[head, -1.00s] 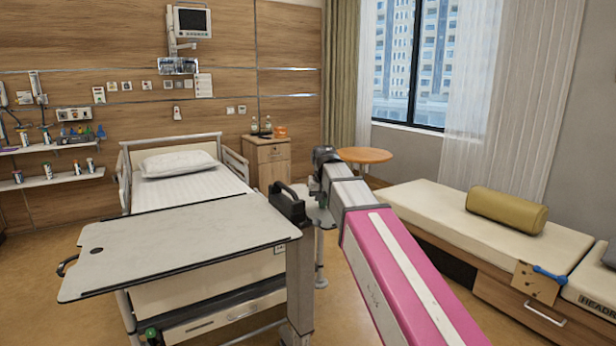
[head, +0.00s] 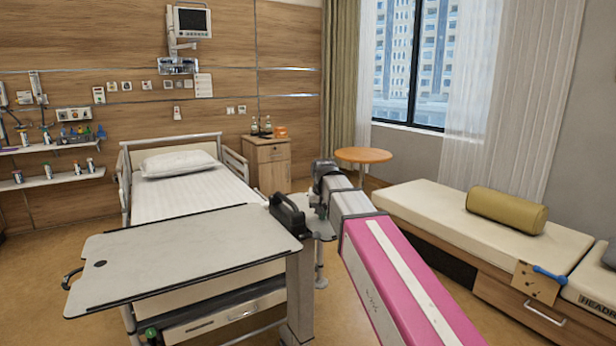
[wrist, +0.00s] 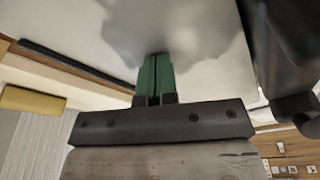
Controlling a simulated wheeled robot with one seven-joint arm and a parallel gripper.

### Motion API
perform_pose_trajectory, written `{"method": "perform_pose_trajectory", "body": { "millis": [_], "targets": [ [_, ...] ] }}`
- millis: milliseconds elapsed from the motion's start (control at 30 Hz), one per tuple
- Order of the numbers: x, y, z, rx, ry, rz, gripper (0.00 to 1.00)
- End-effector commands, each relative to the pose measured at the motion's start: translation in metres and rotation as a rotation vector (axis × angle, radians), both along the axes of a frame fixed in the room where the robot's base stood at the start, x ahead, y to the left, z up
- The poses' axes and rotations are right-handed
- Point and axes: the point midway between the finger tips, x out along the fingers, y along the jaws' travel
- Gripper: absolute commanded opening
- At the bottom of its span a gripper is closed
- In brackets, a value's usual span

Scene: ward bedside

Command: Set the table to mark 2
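The overbed table has a pale grey top (head: 180,250) that reaches over the foot of the bed. A black housing with a loop handle (head: 288,214) stands at its right end, above a pale column (head: 300,300). My gripper is at the end of the arm beside this housing, its fingers hidden in the head view. In the wrist view its green fingers (wrist: 155,78) lie together with nothing seen between them. They point at a pale grey shaded surface; I cannot tell whether they touch it. A dark part is close at right. No numbered mark is readable.
The bed (head: 190,190) stands behind the table. A bedside cabinet (head: 268,165) and a round wooden table (head: 363,156) are farther back. A padded bench (head: 430,215) with a yellow bolster (head: 506,210) is at right. Floor shows at the left.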

Motion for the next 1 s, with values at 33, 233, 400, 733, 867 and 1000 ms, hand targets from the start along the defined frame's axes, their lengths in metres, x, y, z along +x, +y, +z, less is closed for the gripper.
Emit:
{"method": "perform_pose_trajectory", "body": {
  "millis": [33,233,400,733,867,1000],
  "targets": [
    [-0.001,0.0,-0.003,-0.001,0.003,0.0,0.0],
    [-0.001,0.0,-0.012,-0.001,0.004,0.0,0.0],
    [-0.001,0.0,-0.019,-0.001,0.003,0.0,0.0],
    [-0.001,0.0,-0.033,-0.001,0.004,0.0,0.0],
    [-0.001,0.0,-0.035,-0.001,0.003,0.0,0.0],
    [-0.001,0.0,-0.034,0.0,0.002,0.0,0.0]
  ]
}}
